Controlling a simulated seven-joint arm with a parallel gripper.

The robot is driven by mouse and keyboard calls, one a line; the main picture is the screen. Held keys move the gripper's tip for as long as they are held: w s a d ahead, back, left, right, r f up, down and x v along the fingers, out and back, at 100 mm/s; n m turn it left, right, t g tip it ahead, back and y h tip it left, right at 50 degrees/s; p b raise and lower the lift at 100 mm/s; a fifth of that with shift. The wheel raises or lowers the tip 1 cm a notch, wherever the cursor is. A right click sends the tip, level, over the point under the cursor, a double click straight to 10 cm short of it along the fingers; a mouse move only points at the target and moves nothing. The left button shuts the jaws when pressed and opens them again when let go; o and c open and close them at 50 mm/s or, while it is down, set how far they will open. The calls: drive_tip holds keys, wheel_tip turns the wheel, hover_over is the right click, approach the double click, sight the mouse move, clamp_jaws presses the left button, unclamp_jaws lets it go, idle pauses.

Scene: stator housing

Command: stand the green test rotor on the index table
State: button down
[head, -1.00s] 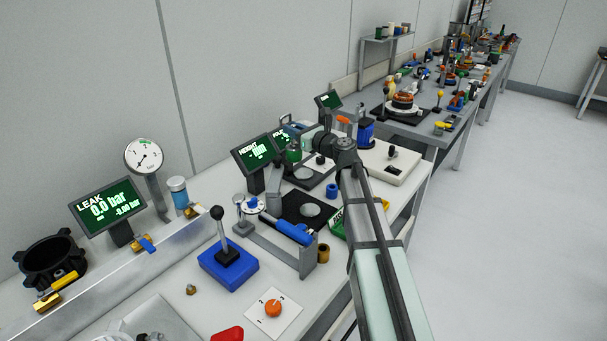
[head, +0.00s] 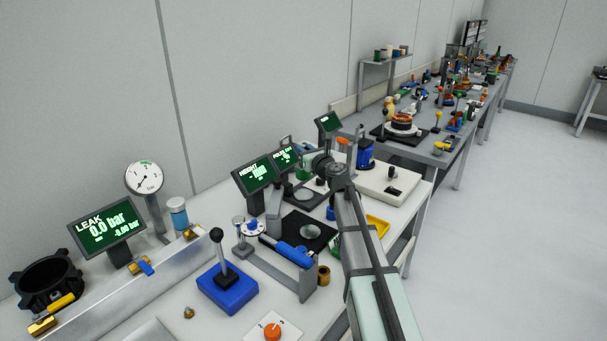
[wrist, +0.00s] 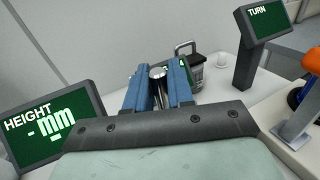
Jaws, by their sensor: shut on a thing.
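My gripper (wrist: 158,82) is shut on a shiny metal shaft (wrist: 158,73), held between its blue fingers in the wrist view. In the head view a small part of the green test rotor (head: 304,172) shows beside my wrist, below the gripper end; most of it is hidden. A round pale disc on a dark base (head: 302,195) lies just below it on the bench. A second disc on a dark plate (head: 311,231) lies nearer. I cannot tell for sure which thing is the index table, or whether the rotor touches anything.
The HEIGHT display (head: 256,174) stands close left of my gripper, and the TURN display (wrist: 265,20) stands to the right in the wrist view.

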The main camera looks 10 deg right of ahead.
drive_tip(key=shift+f, duration=3.3)
drive_tip(key=shift+f, duration=0.15)
drive_tip(key=c, duration=1)
unclamp_jaws()
drive_tip(key=v, duration=1.2)
